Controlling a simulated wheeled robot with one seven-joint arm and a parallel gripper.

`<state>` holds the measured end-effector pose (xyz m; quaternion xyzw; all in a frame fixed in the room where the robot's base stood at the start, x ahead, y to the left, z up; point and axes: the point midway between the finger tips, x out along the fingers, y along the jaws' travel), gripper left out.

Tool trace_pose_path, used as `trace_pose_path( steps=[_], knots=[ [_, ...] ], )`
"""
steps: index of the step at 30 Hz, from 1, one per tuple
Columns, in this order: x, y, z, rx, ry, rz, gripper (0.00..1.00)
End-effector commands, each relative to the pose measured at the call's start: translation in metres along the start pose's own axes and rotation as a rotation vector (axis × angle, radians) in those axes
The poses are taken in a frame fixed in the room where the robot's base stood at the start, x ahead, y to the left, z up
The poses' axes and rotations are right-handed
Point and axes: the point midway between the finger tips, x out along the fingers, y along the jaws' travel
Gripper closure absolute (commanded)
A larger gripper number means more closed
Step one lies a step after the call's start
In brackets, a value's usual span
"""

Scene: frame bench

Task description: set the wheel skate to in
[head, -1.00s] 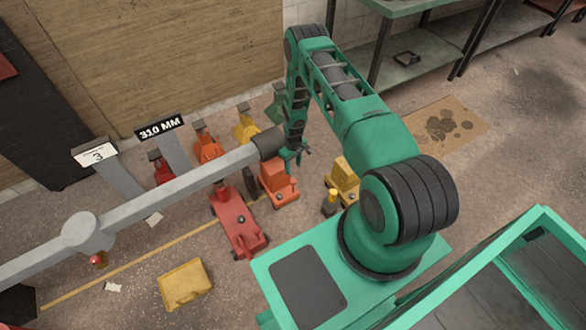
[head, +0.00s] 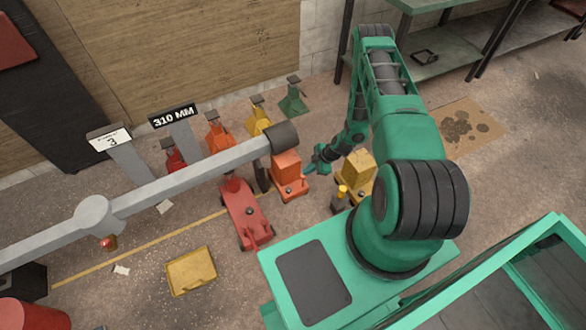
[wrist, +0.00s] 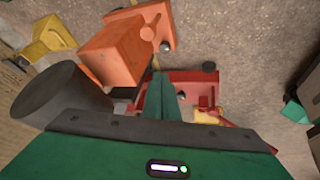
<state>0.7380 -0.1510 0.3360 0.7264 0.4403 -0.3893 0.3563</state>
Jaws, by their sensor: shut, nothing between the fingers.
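None of the floor pieces carries a label that tells me which one is the wheel skate. The orange block (wrist: 120,48) and the red trolley (wrist: 200,82) lie beyond the fingers.
A grey beam (head: 190,183) with a dark end crosses above the floor, close to my gripper. Red, orange, yellow and green stands (head: 293,97) line up behind it. Signs reading 3 (head: 110,139) and 310 MM (head: 173,117) stand at left. A yellow tray (head: 191,271) lies on open floor.

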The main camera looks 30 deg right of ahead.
Motion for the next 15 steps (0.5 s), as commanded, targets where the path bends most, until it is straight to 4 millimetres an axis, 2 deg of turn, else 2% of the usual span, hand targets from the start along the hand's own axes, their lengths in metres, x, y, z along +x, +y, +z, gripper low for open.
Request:
trace_pose_path(
  steps=[4,9,15],
  knots=[
    [-0.014,-0.004,-0.002,-0.147,0.056,0.076,1.0],
    [-0.025,-0.002,-0.004,-0.249,0.076,0.137,1.0],
    [-0.02,-0.001,-0.005,-0.279,0.081,0.152,1.0]
  ],
)
